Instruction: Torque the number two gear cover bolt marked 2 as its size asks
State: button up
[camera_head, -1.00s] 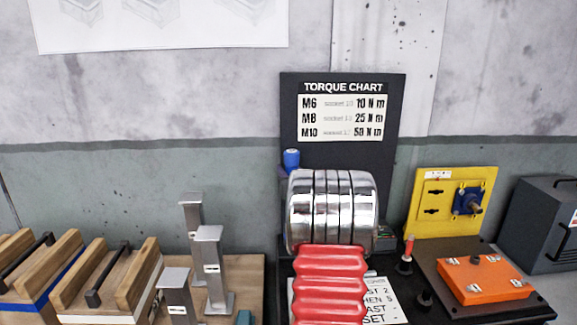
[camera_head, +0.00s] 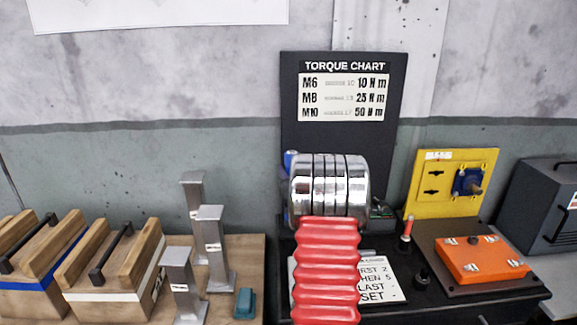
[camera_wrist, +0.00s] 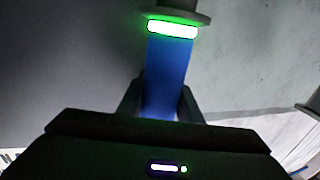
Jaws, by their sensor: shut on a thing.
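In the wrist view my gripper (camera_wrist: 158,105) is shut on a blue handle (camera_wrist: 167,70), with a finger on each side. A lit green band and a grey round part sit at the handle's upper end. In the head view my arm hides the gripper; a little blue (camera_head: 289,165) shows at its left edge. The orange cover (camera_head: 482,258) lies on a dark plate at the right, with several silver bolts on top. Their number marks are too small to read. The torque chart (camera_head: 343,98) lists M6 10, M8 25 and M10 50 N m.
A white card (camera_head: 375,283) lies partly behind my arm. A red-tipped tool (camera_head: 407,232) and a black knob (camera_head: 422,280) stand left of the orange cover. A yellow panel (camera_head: 455,183) and dark case (camera_head: 540,210) stand behind. Grey posts (camera_head: 215,250) and wooden blocks (camera_head: 115,265) fill the left.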

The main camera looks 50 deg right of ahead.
jog(key=shift+f, duration=1.6)
jog(key=o, duration=1.3)
jog(key=shift+f, duration=0.1)
jog(key=v, duration=1.4)
jog(key=shift+w, duration=0.15)
